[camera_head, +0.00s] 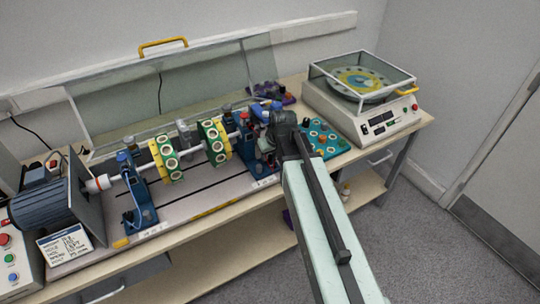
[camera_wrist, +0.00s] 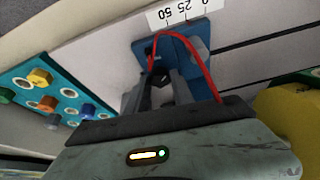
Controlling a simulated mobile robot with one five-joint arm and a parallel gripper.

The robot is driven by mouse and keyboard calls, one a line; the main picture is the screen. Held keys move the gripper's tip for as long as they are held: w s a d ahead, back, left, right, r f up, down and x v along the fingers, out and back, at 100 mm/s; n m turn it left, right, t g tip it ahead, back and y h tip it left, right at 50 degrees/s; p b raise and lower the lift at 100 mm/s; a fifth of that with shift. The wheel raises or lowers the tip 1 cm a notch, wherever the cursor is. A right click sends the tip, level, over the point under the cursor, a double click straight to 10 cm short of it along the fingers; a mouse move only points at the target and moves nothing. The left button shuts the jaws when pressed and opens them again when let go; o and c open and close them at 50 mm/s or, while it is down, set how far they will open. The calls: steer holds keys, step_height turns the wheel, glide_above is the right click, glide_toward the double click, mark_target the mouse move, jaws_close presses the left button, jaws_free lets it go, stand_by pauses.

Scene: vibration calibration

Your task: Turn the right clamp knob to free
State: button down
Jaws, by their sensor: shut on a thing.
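The right blue bearing stand (camera_head: 262,166) stands at the right end of the shaft, partly hidden behind my arm. My gripper (camera_head: 277,112) is at this stand in the head view. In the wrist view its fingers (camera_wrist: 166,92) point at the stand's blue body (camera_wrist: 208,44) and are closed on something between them. The right clamp knob is hidden by the fingers and arm, so its angle cannot be told. A red cable (camera_wrist: 205,68) loops around the fingers. The left blue stand (camera_head: 140,195) is in clear view.
The shaft carries green and yellow discs (camera_head: 165,160) left of my gripper. A teal tray with fittings (camera_head: 325,138) lies close on the right; it also shows in the wrist view (camera_wrist: 72,90). A balance machine (camera_head: 375,120) stands beyond it. A clear cover (camera_head: 170,90) stands raised behind.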

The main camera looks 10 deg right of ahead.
steer(key=shift+w+d+n+g+y, duration=0.15)
steer(key=shift+n+y, duration=0.25)
steer(key=shift+n, duration=0.8)
steer(key=shift+s+n+g+y, duration=0.1)
steer(key=shift+n+g+y, duration=0.25)
steer(key=shift+n, duration=0.85)
steer(key=c, duration=1.1)
jaws_free()
steer(key=p+v, duration=0.7)
steer(key=shift+d+r, duration=0.25)
steer(key=shift+r, duration=0.1)
